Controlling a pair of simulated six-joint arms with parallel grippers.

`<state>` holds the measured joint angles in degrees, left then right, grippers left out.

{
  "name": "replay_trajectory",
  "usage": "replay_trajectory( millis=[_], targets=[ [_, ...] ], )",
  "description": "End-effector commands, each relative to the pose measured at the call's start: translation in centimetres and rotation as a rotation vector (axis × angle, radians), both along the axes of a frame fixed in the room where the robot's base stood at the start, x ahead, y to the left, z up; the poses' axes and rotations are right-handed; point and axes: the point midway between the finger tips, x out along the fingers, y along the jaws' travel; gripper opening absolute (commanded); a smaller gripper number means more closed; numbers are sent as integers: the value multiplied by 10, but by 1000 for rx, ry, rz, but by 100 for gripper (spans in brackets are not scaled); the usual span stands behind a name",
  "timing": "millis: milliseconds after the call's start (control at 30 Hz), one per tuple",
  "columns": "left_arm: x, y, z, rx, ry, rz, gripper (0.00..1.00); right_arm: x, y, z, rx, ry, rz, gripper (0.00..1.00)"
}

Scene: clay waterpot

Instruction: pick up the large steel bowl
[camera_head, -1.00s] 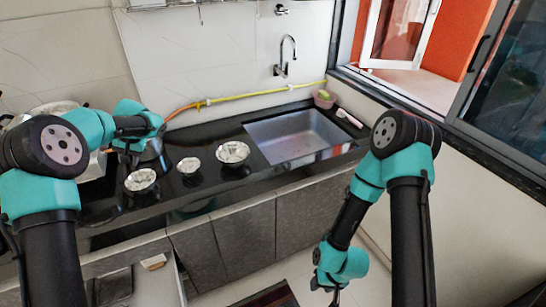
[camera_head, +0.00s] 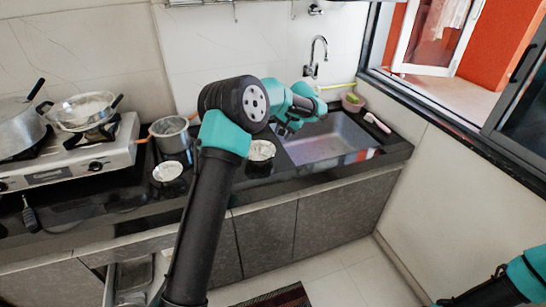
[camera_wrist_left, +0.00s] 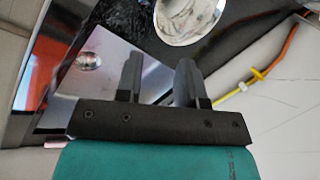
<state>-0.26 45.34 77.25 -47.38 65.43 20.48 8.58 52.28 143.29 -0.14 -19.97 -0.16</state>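A large shiny steel bowl (camera_head: 262,150) sits on the black counter just left of the sink, partly hidden by my left arm. It also shows at the top edge of the left wrist view (camera_wrist_left: 187,18), beyond the fingertips and cut off by the frame. My right gripper is out of view; only part of that arm shows at the lower right.
The stove (camera_head: 70,160) holds a pan (camera_head: 82,108). The sink (camera_head: 325,140) is empty.

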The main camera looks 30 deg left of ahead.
Motion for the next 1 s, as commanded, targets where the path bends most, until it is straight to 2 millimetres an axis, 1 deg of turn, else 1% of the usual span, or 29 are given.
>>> replay_trajectory(
  millis=[333,467,567,667,1000],
  targets=[
    [0,0,0,0,0,0,35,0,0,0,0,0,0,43],
    [0,1,-4,0,1,0,35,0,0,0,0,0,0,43],
    [0,5,-13,0,1,0,35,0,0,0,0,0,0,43],
    [0,11,-26,0,2,0,35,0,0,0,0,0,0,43],
    [1,32,-81,0,3,1,35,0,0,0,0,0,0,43]
  ],
)
